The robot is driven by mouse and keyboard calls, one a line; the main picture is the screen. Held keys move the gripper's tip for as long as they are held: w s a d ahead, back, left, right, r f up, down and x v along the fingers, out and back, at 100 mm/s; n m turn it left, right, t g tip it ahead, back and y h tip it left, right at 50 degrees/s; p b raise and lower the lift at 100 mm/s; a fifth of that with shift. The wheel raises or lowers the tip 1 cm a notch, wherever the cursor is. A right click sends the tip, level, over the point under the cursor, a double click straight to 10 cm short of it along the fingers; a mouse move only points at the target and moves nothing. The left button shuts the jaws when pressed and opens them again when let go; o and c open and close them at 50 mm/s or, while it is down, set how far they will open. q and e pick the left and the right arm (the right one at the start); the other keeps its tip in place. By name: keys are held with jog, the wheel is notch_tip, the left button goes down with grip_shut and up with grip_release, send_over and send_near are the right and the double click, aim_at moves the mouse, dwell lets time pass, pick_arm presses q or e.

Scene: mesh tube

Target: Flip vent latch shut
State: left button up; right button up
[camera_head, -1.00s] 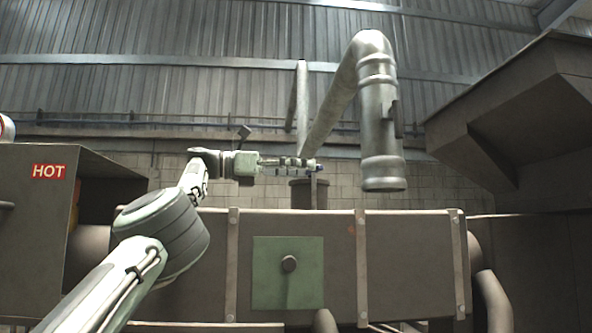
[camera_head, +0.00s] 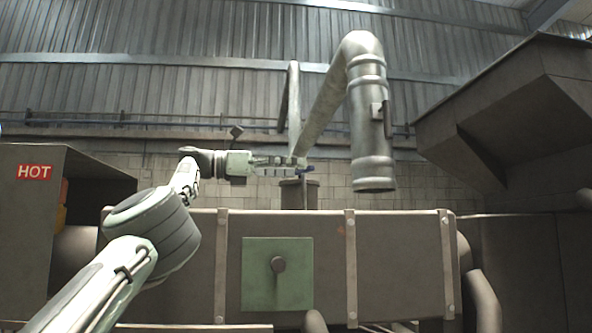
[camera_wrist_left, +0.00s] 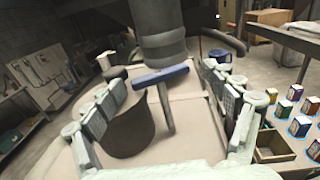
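A T-shaped lever with a blue crossbar (camera_wrist_left: 160,75) and a grey stem, likely the vent latch, shows in the left wrist view. In the head view, a small blue part (camera_head: 306,173) shows just beneath my left fingertips, mostly hidden by them. My left gripper (camera_head: 302,163) reaches in from the left, above the dark stub pipe (camera_head: 300,195). In the left wrist view the fingers (camera_wrist_left: 165,100) are spread to either side of the lever, with gaps visible; the gripper is open. My right gripper is not in view.
A large grey bent duct (camera_head: 371,130) hangs just right of my left gripper. Below is a wide brown housing (camera_head: 400,260) with a green panel (camera_head: 277,290). A cabinet marked HOT (camera_head: 34,172) stands left; a dark hopper (camera_head: 510,110) is at right.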

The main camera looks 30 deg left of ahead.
pick_arm(q)
jog(key=v, duration=0.7)
jog(key=shift+s, duration=0.2)
jog(key=shift+a, duration=0.1)
